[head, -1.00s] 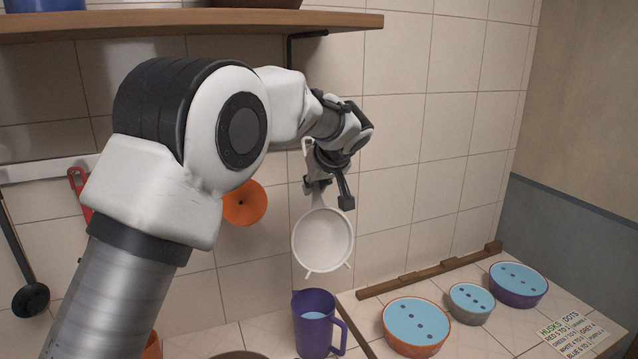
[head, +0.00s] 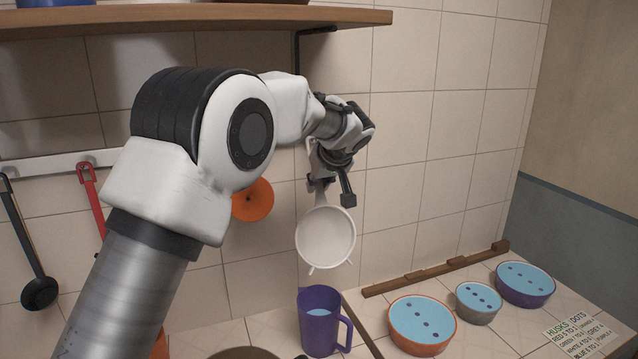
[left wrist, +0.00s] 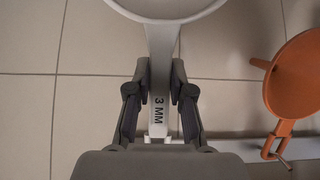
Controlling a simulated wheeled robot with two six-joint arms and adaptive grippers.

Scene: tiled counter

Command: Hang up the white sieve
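The white sieve (head: 326,236) is in front of the tiled wall, its round bowl down and its handle up. My left gripper (head: 330,190) has its fingers on either side of the handle. In the left wrist view the fingertips (left wrist: 162,80) close on the handle (left wrist: 160,102), which is marked "3 MM". The white rail (head: 45,166) runs along the wall at the left. It also shows in the left wrist view (left wrist: 270,147). I cannot tell whether the handle's end touches the rail. My right gripper is not in view.
A purple jug (head: 319,325) stands below the sieve. Several bowls (head: 422,345) stand at the right. A wooden shelf (head: 220,17) is above.

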